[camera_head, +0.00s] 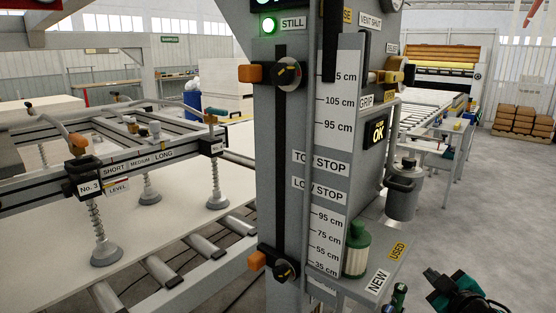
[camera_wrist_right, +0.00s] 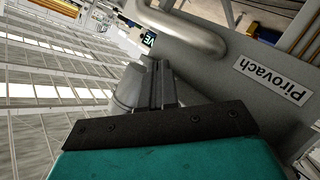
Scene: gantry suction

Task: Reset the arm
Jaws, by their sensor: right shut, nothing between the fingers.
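My right gripper (camera_head: 432,276) is at the lower right of the head view, with a teal and black wrist. It is apart from the grey column (camera_head: 268,180) and its shelf. In the right wrist view its fingers (camera_wrist_right: 161,75) are together, with nothing seen between them. A grey wall with a "Pirovach" label (camera_wrist_right: 270,80) and a thick grey pipe (camera_wrist_right: 190,30) show beyond the fingers. My left gripper is in neither view.
The column carries orange-ended stop knobs (camera_head: 285,73) and a lit green lamp (camera_head: 268,25). A shelf marked NEW and USED (camera_head: 390,255) holds a green-topped bottle (camera_head: 357,250). A suction frame (camera_head: 150,158) stands over a pale board (camera_head: 50,240) at left. Open floor (camera_head: 500,220) lies at right.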

